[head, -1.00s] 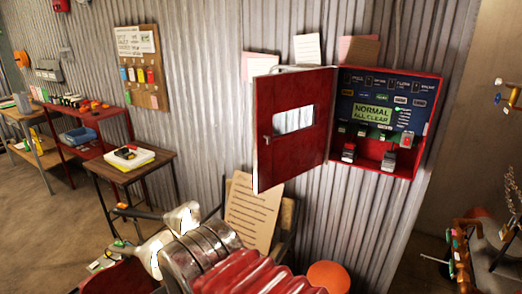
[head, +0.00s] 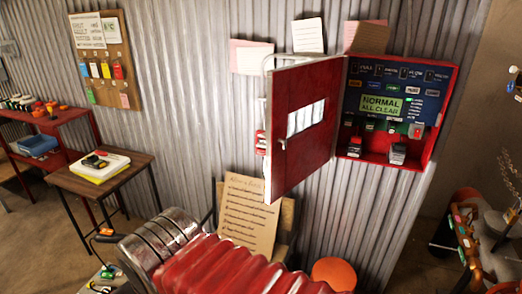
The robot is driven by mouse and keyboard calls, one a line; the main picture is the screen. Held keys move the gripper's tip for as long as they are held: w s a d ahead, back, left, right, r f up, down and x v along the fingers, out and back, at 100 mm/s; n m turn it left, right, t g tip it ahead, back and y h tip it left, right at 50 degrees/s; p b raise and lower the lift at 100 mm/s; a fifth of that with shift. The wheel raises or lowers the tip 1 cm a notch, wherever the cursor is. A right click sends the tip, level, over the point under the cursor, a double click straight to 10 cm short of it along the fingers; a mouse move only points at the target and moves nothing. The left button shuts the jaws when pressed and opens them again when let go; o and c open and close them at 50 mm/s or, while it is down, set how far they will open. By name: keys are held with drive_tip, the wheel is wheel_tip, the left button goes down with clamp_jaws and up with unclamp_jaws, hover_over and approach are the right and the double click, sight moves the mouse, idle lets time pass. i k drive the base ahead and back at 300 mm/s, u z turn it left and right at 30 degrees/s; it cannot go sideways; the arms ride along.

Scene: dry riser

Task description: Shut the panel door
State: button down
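The red panel door (head: 302,150) stands open, hinged at the left side of the red wall panel (head: 432,110). It swings out to the left and towards me, with a small window and a pale latch on its face. The panel's inside is exposed, with a green "NORMAL ALL CLEAR" display (head: 382,107), switches and labels. My gripper is not in view. Only a red ribbed sleeve and metal rings of my arm show at the bottom, below and apart from the door. Small red and pale parts show behind the door's left edge, mostly hidden.
A clipboard sheet (head: 248,214) leans below the door. An orange round-topped object (head: 333,273) stands below the panel. A small table (head: 75,182) with a box and red shelving (head: 55,127) stand at left. A cluttered stand (head: 470,240) is at right.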

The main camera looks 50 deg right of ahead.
sight(290, 89)
drive_tip(key=i, duration=0.9)
drive_tip(key=u, duration=0.05)
